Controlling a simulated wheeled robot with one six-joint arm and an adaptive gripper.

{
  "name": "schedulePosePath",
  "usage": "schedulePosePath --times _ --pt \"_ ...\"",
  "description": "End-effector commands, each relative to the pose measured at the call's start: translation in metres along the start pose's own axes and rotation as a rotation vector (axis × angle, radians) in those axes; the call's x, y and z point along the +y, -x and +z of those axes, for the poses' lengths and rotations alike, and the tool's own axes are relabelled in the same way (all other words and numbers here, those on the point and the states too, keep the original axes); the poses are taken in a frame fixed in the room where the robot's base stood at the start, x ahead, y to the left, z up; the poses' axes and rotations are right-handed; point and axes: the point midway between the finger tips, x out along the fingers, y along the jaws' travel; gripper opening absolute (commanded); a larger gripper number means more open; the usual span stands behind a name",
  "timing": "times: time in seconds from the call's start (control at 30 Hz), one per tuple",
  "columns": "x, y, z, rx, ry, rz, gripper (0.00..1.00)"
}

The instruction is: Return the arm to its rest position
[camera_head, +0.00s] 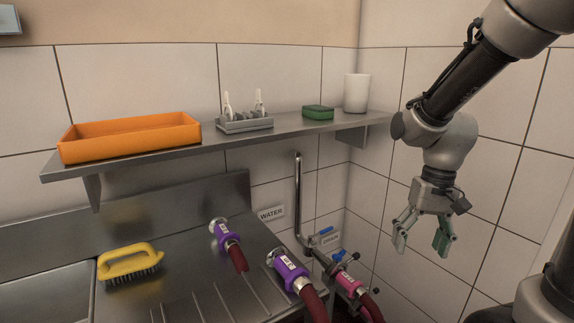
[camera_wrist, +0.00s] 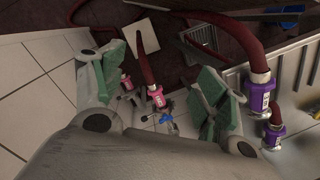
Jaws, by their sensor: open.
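My gripper (camera_head: 423,240) hangs at the right in the head view, fingers pointing down, open and empty. It is in the air in front of the tiled corner, to the right of the pipe and hoses, and touches nothing. My arm reaches down to it from the top right. In the wrist view my gripper (camera_wrist: 158,95) shows its two green-padded fingers spread apart. Between them, farther off, are the pink hose coupling (camera_wrist: 156,97) and blue valve handles. The pink coupling also shows in the head view (camera_head: 348,283).
Purple couplings (camera_head: 288,268) on red hoses and a yellow brush (camera_head: 130,262) lie on the steel counter. The wall shelf (camera_head: 225,146) holds an orange tray (camera_head: 130,143), a grey holder (camera_head: 245,124), a green sponge (camera_head: 318,112) and a white cup (camera_head: 357,92). Space around my gripper looks clear.

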Motion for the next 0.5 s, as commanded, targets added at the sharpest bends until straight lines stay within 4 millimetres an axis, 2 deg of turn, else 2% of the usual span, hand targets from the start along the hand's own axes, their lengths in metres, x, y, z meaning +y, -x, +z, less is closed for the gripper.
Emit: schedulePosePath --times 0.1,0.3,0.5 --pt "0.017 0.032 0.024 0.081 0.082 0.024 0.73" --pt "0.043 0.080 0.064 0.263 0.161 0.071 0.73" --pt "0.055 0.110 0.088 0.429 0.150 0.081 0.73"
